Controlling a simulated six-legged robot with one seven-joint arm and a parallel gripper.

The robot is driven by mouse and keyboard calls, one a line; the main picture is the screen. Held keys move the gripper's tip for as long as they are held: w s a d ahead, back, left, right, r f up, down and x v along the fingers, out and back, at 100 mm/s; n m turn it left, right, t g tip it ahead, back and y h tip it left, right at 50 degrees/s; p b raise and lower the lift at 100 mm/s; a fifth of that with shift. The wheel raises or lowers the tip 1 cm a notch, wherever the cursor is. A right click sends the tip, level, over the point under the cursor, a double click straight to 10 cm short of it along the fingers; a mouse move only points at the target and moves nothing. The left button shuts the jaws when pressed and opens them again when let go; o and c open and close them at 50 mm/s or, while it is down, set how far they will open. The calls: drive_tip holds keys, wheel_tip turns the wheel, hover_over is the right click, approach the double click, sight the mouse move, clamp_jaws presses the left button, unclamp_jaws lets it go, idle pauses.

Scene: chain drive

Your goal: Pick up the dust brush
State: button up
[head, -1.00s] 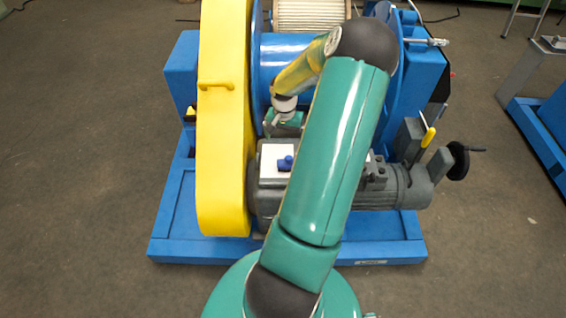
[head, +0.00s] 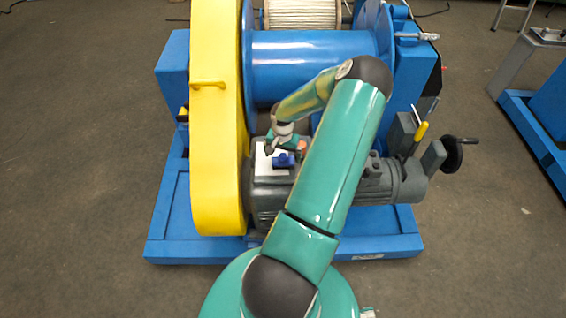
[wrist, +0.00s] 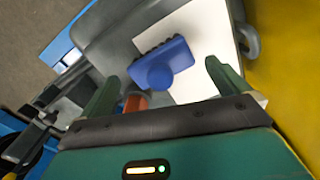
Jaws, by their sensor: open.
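The dust brush appears to be the blue piece with a round knob and a row of dark bristles (wrist: 162,62). It lies on a white sheet (wrist: 205,35) on top of the grey motor housing; in the head view the blue brush (head: 284,160) is just in front of my gripper. My gripper (wrist: 162,90) is open, its two green fingers spread to either side of the brush in the wrist view, with nothing between them touching. In the head view my gripper (head: 283,142) is small and partly hidden by the arm.
An orange-brown cylindrical piece (wrist: 135,101) is beside the left finger. The yellow guard (head: 218,130) rises close on the left. The blue drum (head: 310,62) is behind. A yellow-handled lever (head: 421,132) and a black handwheel (head: 453,154) stand at the right.

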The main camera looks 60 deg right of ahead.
sight(283, 155)
drive_tip(key=shift+f, duration=1.35)
drive_tip(key=c, duration=0.8)
drive_tip(key=shift+r, duration=0.15)
drive_tip(key=shift+r, duration=4.85)
